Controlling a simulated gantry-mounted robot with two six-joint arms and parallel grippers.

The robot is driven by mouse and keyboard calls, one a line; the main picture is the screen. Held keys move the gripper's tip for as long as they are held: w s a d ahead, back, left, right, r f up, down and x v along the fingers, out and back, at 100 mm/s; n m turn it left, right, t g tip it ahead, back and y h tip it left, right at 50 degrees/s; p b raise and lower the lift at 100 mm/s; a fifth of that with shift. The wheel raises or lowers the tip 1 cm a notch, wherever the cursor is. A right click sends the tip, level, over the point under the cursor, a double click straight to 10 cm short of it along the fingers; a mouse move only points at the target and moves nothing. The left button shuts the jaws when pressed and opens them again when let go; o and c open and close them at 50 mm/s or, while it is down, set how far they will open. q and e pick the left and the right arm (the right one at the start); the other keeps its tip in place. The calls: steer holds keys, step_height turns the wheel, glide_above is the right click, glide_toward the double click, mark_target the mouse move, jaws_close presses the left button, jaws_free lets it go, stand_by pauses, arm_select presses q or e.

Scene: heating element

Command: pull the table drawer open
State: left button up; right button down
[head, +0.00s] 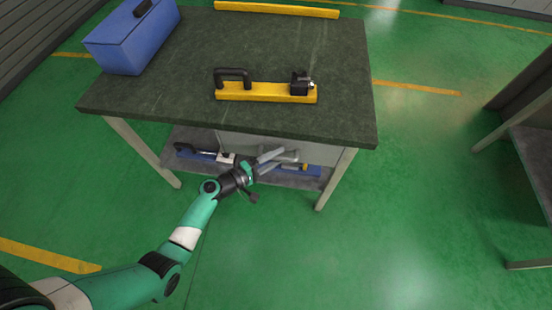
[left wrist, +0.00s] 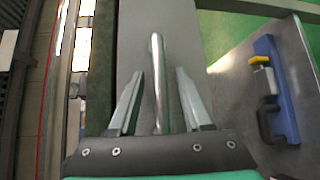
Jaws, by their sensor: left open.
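The table (head: 250,50) has a dark worn top, and its grey drawer front (head: 232,142) shows just below the front edge. My left gripper (head: 282,157) is in front of the drawer front in the head view, reaching in under the tabletop edge. In the left wrist view the drawer front (left wrist: 185,25) is a plain grey panel with a shiny bar handle (left wrist: 157,80). My left gripper (left wrist: 158,100) is open, with one finger on each side of the handle and visible gaps between. My right gripper is in neither view.
A blue box (head: 130,40) and a yellow part with a black handle (head: 265,92) stand on the tabletop. A lower shelf (head: 170,140) holds blue tools; one blue tool (left wrist: 278,95) shows in the wrist view.

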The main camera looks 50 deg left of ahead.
arm_select(q)
jaws_close()
stand_by(1.4)
